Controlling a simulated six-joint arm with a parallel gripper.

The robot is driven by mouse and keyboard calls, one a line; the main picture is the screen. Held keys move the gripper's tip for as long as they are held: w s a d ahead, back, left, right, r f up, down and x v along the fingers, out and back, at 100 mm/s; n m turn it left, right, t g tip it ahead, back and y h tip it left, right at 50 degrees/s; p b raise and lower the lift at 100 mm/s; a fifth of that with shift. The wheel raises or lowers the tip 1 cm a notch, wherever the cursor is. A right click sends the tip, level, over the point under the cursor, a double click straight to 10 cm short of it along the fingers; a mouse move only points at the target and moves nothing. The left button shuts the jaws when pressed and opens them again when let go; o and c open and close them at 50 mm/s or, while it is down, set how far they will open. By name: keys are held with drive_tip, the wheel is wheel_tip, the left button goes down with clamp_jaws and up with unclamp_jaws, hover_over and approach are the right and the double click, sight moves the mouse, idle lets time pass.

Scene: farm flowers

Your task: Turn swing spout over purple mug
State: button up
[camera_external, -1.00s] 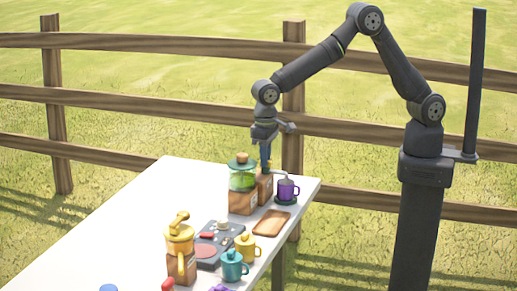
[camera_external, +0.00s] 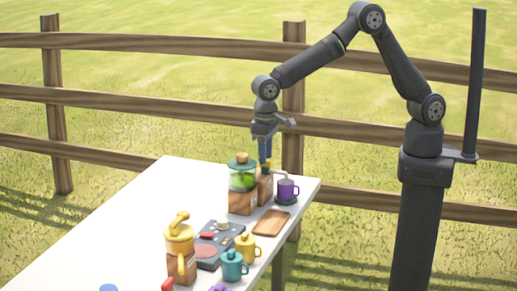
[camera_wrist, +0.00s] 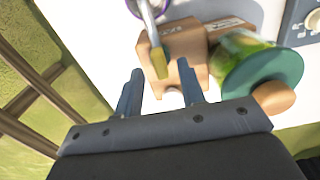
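The purple mug (camera_external: 288,190) stands on a dark round base near the table's right corner. In the wrist view only part of its rim (camera_wrist: 133,4) shows at the top edge. The grey swing spout (camera_external: 279,173) runs from a wooden block (camera_external: 265,188) toward the mug, its far end appearing over the mug's opening. In the wrist view the spout (camera_wrist: 148,20) has a yellow end piece (camera_wrist: 159,63) on the near side. My gripper (camera_wrist: 160,67) is open, with its fingers apart on either side of the yellow piece. Contact cannot be told.
A blender with a green lid (camera_external: 242,164) stands close left of the block; its lid (camera_wrist: 265,82) is near my right finger. A wooden tray (camera_external: 272,222), yellow mug (camera_external: 247,247) and teal mug (camera_external: 232,266) are nearer. The table's left part (camera_external: 120,225) is clear.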

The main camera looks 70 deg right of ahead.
wheel_tip(320, 180, up, 16)
idle(0.3)
idle(0.4)
wheel_tip(320, 180, down, 17)
drive_tip(key=shift+f, duration=0.2)
idle(0.4)
